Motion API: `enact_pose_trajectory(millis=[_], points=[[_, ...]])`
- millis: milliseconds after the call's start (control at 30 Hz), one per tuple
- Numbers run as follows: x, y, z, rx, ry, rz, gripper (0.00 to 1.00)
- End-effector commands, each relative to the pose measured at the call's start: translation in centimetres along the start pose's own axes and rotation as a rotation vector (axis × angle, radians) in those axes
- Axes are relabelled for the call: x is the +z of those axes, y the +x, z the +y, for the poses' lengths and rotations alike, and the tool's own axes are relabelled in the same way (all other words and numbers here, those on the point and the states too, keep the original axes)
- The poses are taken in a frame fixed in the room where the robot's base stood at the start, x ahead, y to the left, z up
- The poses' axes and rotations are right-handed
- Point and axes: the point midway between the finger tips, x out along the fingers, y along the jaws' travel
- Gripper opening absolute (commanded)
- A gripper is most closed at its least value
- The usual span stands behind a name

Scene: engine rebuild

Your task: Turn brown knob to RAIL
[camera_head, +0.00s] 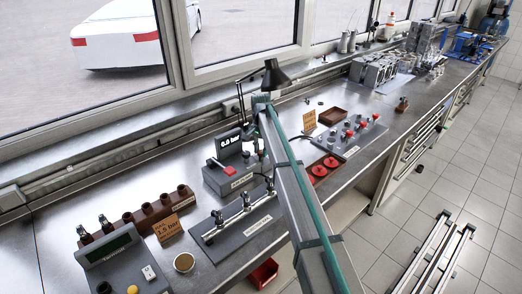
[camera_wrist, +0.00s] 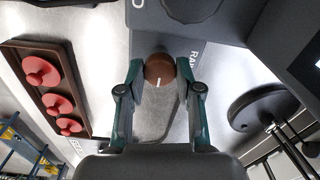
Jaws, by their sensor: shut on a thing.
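The brown knob (camera_wrist: 159,68) is round, with a short white mark on its lower edge in the wrist view. It sits at the edge of a dark grey panel (camera_wrist: 225,20). My gripper (camera_wrist: 160,72) is shut on the knob, one teal finger on each side. Pale lettering beginning "RA" (camera_wrist: 193,50) shows just right of the knob, partly hidden by the right finger. In the head view my arm hides the knob and most of the gripper; a grey unit with a "0.0 bar" display (camera_head: 230,141) stands just left of the arm.
A brown tray (camera_wrist: 82,118) with red round parts (camera_wrist: 41,70) lies left of my gripper in the wrist view. A dark round part (camera_wrist: 262,104) is close on the right. A grey plate with upright fittings (camera_head: 238,216) lies left of my arm in the head view.

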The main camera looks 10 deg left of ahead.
Motion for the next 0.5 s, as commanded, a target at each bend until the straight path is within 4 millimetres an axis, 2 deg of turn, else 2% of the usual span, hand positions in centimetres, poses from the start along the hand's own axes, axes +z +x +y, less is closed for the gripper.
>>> enact_pose_trajectory(millis=[267,500], points=[[-0.01,0.01,0.00,0.000,-0.015,0.000,0.00],[-0.02,0.09,-0.01,0.000,-0.103,0.000,0.00]])
